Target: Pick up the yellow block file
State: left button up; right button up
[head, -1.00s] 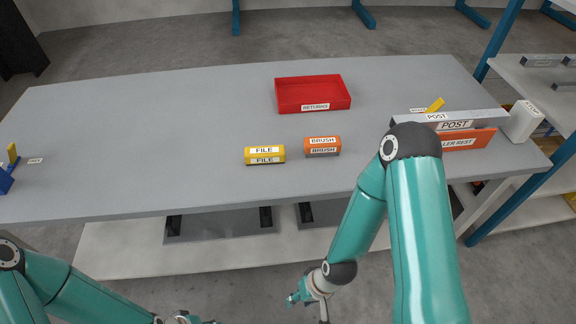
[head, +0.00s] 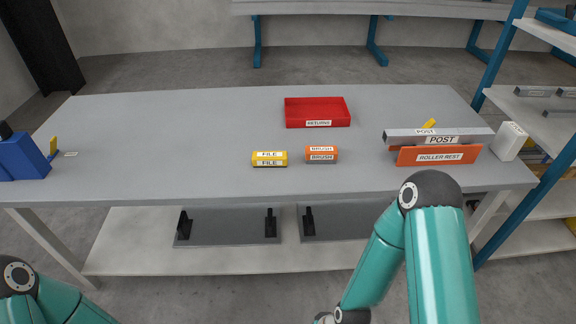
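The yellow block file (head: 269,159) lies on the grey table near its front edge, left of centre, with FILE labels on its top and front. It sits apart from the orange brush block (head: 321,154) to its right. Neither gripper touches it. My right arm comes in at the lower right, and its gripper is below the picture's edge. My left arm shows only in the lower left corner, and its gripper is out of view.
A red tray labelled RETURNS (head: 317,112) stands behind the blocks. A grey post (head: 438,136) and an orange roller rest (head: 437,155) are at the right, beside a white box (head: 509,141). A blue object (head: 22,157) is at the far left. Much of the table (head: 170,130) is clear.

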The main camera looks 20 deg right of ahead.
aim_at(260, 158)
jog(key=u, duration=0.15)
jog(key=i, duration=0.95)
jog(key=z, duration=0.05)
